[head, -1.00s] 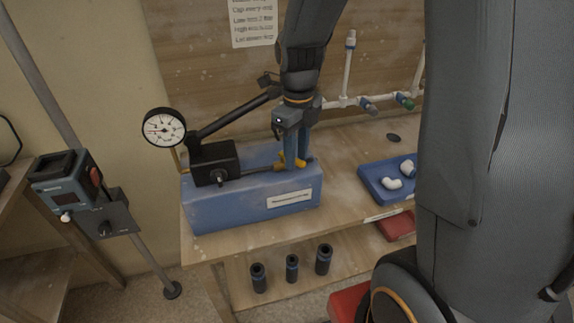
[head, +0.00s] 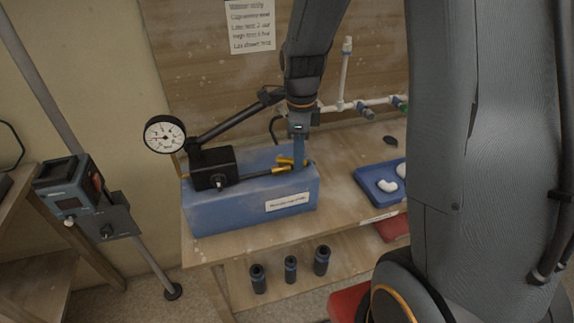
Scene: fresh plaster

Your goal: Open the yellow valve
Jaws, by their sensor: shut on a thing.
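The yellow valve (head: 285,160) sits at the right end of a dark rod on top of the blue tank (head: 215,208). Its yellow lever shows on the left of my fingers, with a small yellow bit on their right. My gripper (head: 299,164) points down over the tank's right part and is shut on the yellow valve's lever. The fingers appear almost edge-on and hide part of the lever. A black pump block (head: 213,168) stands on the tank's left part.
A round white gauge (head: 165,134) and a long black pump arm (head: 235,118) rise on the left. White pipework (head: 345,80) stands behind. A blue tray (head: 366,185) with white fittings lies to the right on the wooden bench (head: 335,203). Black cylinders (head: 291,268) stand below.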

